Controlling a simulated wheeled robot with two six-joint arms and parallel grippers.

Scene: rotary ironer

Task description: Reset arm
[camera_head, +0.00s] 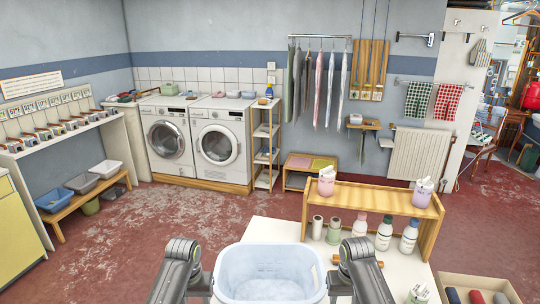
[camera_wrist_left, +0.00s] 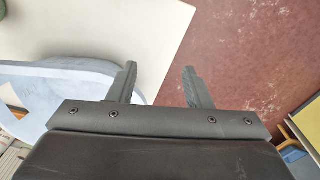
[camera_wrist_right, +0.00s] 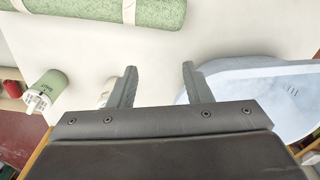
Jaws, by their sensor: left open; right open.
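My left arm comes in at the bottom of the head view, left of a pale blue basket (camera_head: 268,262); its gripper is below the frame there. In the left wrist view my left gripper (camera_wrist_left: 160,85) is open and empty, above the table edge and red floor, with the basket at left. My right arm stands right of the basket in the head view, its gripper also out of frame. In the right wrist view my right gripper (camera_wrist_right: 160,85) is open and empty over the white table (camera_wrist_right: 110,45), with the basket at right.
A wooden shelf (camera_head: 375,195) with several bottles stands behind the basket on the right. Two washing machines (camera_head: 195,143) stand at the back wall. Red floor (camera_head: 130,245) is open on the left.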

